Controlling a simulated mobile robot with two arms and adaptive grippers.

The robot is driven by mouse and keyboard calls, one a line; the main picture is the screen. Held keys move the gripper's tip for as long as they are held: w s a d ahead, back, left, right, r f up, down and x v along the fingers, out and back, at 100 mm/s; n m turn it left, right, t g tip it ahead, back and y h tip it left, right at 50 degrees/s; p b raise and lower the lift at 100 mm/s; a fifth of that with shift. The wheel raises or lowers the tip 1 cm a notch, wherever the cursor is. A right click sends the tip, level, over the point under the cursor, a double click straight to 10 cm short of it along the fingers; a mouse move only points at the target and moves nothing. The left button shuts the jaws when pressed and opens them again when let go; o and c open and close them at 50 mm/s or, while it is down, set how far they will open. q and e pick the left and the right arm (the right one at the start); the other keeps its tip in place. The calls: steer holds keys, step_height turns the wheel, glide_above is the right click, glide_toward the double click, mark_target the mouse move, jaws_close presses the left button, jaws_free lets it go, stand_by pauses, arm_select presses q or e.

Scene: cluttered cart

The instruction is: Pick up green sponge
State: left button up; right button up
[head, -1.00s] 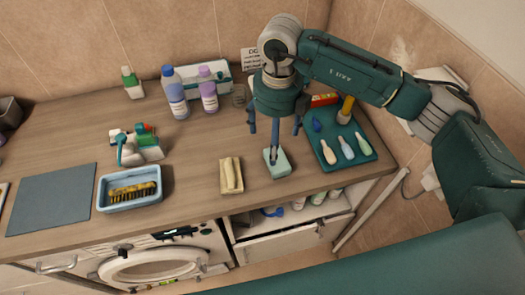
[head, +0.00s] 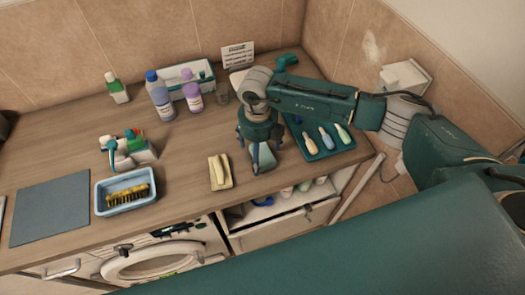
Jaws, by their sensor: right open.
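A pale green sponge (head: 264,158) lies on the wooden counter near its front edge, to the right of the beige sponge-like block. My right gripper (head: 260,149) points down right over the green sponge and is open. The gripper covers the sponge's far part, and I cannot tell whether the fingers touch it. My left gripper is not in view.
The beige block (head: 220,172) lies close on the left. A teal tray (head: 349,155) with several small bottles stands close on the right. A blue tray (head: 126,206) holding a brush and a grey mat (head: 50,208) lie farther left. Bottles stand behind.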

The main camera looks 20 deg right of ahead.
steer(key=shift+f, duration=0.15)
steer(key=c, duration=1.3)
steer(key=shift+o, duration=0.2)
step_height(320, 180, up, 20)
steer(key=b, duration=0.6)
steer(key=shift+b, duration=0.4)
